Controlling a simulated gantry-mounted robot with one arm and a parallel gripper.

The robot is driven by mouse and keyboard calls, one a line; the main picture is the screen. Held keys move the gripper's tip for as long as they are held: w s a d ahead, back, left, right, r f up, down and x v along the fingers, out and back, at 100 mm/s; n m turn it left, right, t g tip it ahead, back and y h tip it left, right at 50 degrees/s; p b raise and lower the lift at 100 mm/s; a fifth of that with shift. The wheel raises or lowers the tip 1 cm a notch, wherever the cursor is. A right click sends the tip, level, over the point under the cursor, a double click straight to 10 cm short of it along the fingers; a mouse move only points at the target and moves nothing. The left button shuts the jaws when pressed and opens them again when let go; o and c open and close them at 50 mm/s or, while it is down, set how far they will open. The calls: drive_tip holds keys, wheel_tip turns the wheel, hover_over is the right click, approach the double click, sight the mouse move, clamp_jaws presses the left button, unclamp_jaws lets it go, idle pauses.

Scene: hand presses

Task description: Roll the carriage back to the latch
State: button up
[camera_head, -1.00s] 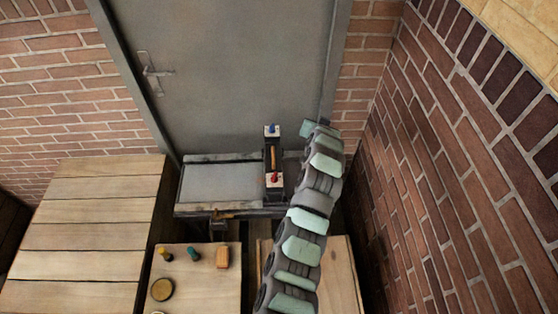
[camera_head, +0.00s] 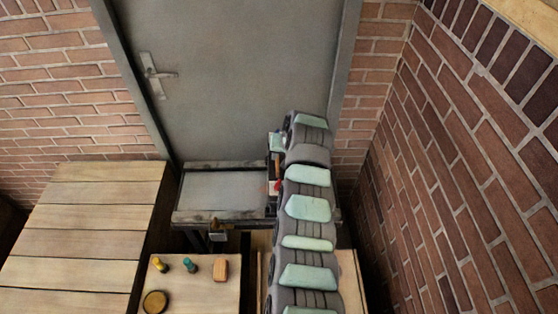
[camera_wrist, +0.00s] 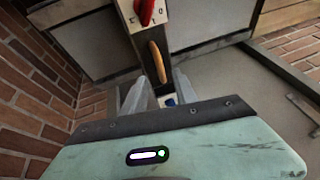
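The carriage (camera_head: 274,142) is a dark narrow block across the right part of the grey press bed (camera_head: 222,190). It has a red knob (camera_head: 278,185), and my arm covers much of it in the head view. In the wrist view the red knob (camera_wrist: 145,10), an orange-brown handle (camera_wrist: 157,58) and a blue knob (camera_wrist: 169,101) line up along it. My gripper (camera_wrist: 158,88) has its two grey fingers apart, on either side of the carriage near the handle's end. I cannot tell whether they touch it. No part is clearly recognisable as the latch.
A wooden table (camera_head: 82,240) stands at left. A low stand (camera_head: 190,295) in front holds small coloured pegs, an orange block and a round dish. A brick wall (camera_head: 470,190) closes the right side; a grey door (camera_head: 235,80) is behind.

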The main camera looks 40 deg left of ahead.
sight(278, 162)
drive_tip(key=shift+b+x, duration=0.85)
drive_tip(key=shift+x, duration=1.9)
drive_tip(key=shift+w, duration=0.1)
clamp_jaws()
